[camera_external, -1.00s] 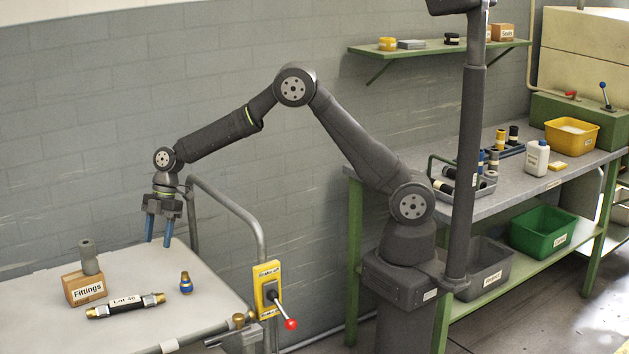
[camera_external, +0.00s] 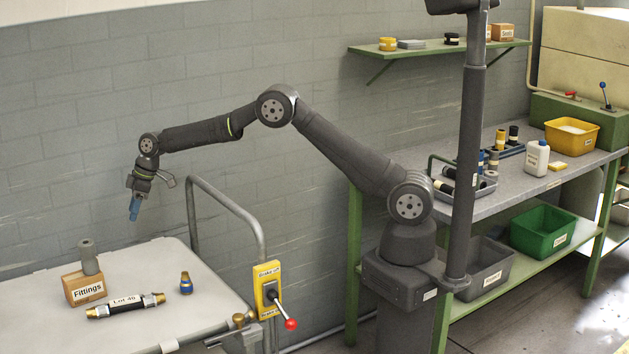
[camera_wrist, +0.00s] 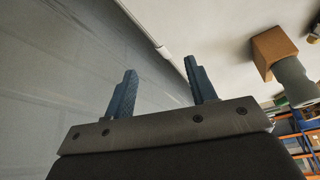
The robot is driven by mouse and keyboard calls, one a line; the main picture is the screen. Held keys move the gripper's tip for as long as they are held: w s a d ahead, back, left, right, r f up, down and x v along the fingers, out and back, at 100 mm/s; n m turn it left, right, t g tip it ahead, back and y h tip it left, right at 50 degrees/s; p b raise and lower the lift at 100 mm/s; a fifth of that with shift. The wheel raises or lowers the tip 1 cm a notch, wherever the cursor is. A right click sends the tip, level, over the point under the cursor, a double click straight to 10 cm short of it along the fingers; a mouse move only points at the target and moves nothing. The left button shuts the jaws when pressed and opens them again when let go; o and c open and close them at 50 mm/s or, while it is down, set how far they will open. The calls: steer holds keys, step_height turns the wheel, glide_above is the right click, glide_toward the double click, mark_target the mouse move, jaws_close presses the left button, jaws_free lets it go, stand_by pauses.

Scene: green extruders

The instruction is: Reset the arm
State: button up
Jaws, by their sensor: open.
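My gripper (camera_external: 134,208) hangs above the far part of the cart top in the external view, with its blue fingers pointing down. In the wrist view my gripper (camera_wrist: 162,90) shows its two blue fingers spread apart with nothing between them. It is open and empty, clear of the things on the cart.
A cart rail (camera_external: 232,213) stands right of my gripper. A green workbench (camera_external: 490,205) is further right.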

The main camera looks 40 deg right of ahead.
steer(key=s+a+f, duration=0.1)
steer(key=a+f, duration=0.1)
steer(key=a, duration=0.1)
steer(key=s+a+f, duration=0.1)
steer(key=a+f, duration=0.1)
steer(key=a, duration=0.2)
steer(key=s+a+f, duration=0.2)
steer(key=a+f, duration=0.1)
steer(key=shift+a+f, duration=0.1)
steer(key=shift+a, duration=0.2)
steer(key=shift+a+f, duration=0.2)
steer(key=shift+f, duration=0.15)
steer(key=shift+r, duration=0.1)
steer(key=shift+d+r, duration=0.15)
steer(key=shift+r, duration=0.1)
steer(key=w+d+r, duration=0.4)
steer(key=d+r, duration=0.3)
steer(key=d, duration=0.4)
steer(key=shift+s+a+n+g, duration=0.15)
steer(key=shift+s+n, duration=0.3)
steer(key=shift+s, duration=0.5)
steer(key=shift+s+a+n+g, duration=0.2)
steer(key=shift+s+n, duration=0.3)
steer(key=shift+s, duration=0.5)
steer(key=shift+s+a+n+g, duration=0.15)
steer(key=shift+s+n, duration=0.3)
steer(key=shift+s, duration=0.5)
steer(key=shift+w, duration=0.1)
